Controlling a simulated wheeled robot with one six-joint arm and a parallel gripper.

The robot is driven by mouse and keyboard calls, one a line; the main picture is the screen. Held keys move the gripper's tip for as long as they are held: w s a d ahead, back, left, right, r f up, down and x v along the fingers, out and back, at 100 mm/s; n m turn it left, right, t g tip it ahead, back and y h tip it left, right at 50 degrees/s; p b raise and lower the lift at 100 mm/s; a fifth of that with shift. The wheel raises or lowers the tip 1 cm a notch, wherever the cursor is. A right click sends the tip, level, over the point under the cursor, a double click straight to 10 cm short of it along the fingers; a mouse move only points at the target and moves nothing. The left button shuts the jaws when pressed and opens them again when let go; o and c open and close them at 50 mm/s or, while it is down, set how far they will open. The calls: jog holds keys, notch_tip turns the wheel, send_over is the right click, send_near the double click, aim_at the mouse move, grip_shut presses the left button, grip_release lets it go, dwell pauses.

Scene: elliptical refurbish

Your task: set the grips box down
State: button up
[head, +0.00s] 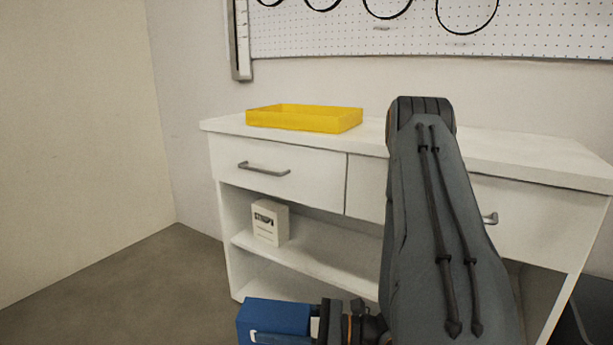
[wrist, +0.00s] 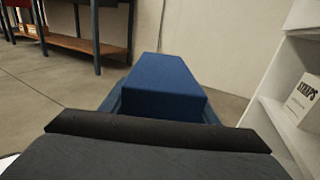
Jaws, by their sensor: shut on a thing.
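The grips box is a blue box (head: 273,318) at the bottom of the head view, with a small piece of white marking at its lower edge. It also fills the middle of the wrist view (wrist: 165,85). My gripper (head: 322,322) is shut on the blue box and holds it in front of the white workbench. The lower part of the box is cut off in the head view, so what lies beneath it cannot be told.
The white workbench (head: 270,190) has drawers above an open shelf. A white straps box (head: 270,223) stands on that shelf, also at right in the wrist view (wrist: 303,100). A yellow tray (head: 305,118) sits on the worktop. Bare floor (head: 130,285) lies left.

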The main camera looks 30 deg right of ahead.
jog(key=s+d+r+p, duration=0.1)
jog(key=s+r+p, duration=0.2)
jog(key=r+p, duration=0.9)
jog(key=s+d+r+p, duration=0.1)
jog(key=s+r+p, duration=0.1)
jog(key=r+p, duration=1.05)
jog(key=s+d+r+p, duration=0.1)
jog(key=s+r+p, duration=0.2)
jog(key=r+p, duration=0.85)
jog(key=w+d+r+m+t+h+p, duration=0.1)
jog(key=w+d+r, duration=0.4)
jog(key=d, duration=0.4)
jog(key=w+d+r+m+t+h+p, duration=0.1)
jog(key=w+d+r+t+h+p, duration=0.1)
jog(key=w+d+r, duration=0.3)
jog(key=w+d+r+m+t+h+p, duration=0.1)
jog(key=w+d+r, duration=0.4)
jog(key=d+r, duration=0.5)
jog(key=d+p, duration=0.1)
jog(key=d, duration=0.2)
jog(key=shift+m+h, duration=0.3)
jog(key=shift+m, duration=0.1)
